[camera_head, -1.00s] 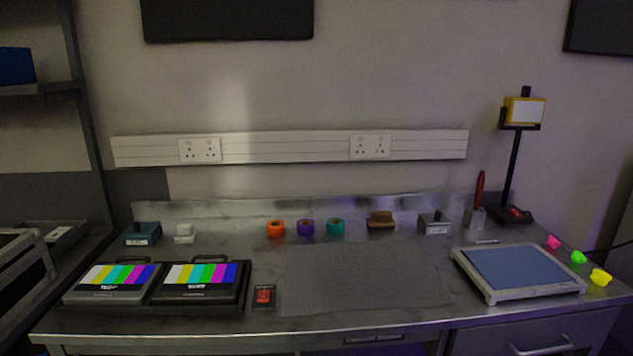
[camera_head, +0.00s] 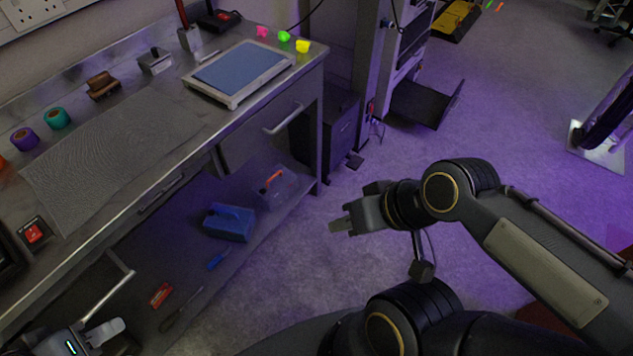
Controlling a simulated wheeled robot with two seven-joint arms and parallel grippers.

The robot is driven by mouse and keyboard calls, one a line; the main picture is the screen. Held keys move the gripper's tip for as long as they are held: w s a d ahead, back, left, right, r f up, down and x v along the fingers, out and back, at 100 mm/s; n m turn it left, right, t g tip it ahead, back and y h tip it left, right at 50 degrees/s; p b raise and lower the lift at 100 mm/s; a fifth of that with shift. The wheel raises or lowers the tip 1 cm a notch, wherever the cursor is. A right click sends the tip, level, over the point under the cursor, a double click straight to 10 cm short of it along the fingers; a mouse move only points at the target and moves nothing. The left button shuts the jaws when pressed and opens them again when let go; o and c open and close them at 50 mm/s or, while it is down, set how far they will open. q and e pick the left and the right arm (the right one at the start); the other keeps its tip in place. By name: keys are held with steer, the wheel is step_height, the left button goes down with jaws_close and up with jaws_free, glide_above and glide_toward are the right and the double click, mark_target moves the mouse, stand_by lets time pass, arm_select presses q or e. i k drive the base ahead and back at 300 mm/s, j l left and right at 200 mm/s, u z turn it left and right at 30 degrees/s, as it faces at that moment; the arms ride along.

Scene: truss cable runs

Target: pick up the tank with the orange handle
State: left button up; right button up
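The tank with the orange handle (camera_head: 280,190) is a dark grey box on the shelf under the bench, near the shelf's right end. Its orange handle (camera_head: 270,180) is on top. A blue tank (camera_head: 229,223) stands just left of it. My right gripper (camera_head: 342,226) hangs over the floor, right of the tanks and apart from them; its finger gap is not clear. My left gripper (camera_head: 108,331) is partly cut off at the lower left, beside the bench front, and its fingers are not clear. I see nothing held in either.
A red item (camera_head: 160,295) and a dark tool (camera_head: 181,310) lie left on the shelf. The bench top (camera_head: 205,150) overhangs the shelf; a drawer with a bar handle (camera_head: 284,119) is above the tanks. The purple-lit floor (camera_head: 300,260) in front is clear.

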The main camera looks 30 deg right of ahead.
mark_target(271, 191)
steer(key=z, duration=0.55)
steer(key=i+l+u, duration=0.1)
steer(key=i+l, duration=0.15)
steer(key=l, duration=0.15)
steer(key=i+l+u, duration=0.1)
steer(key=i+l, duration=0.15)
steer(key=l, duration=0.15)
steer(key=i+l+u, duration=0.1)
steer(key=i+l, duration=0.15)
steer(key=l, duration=0.15)
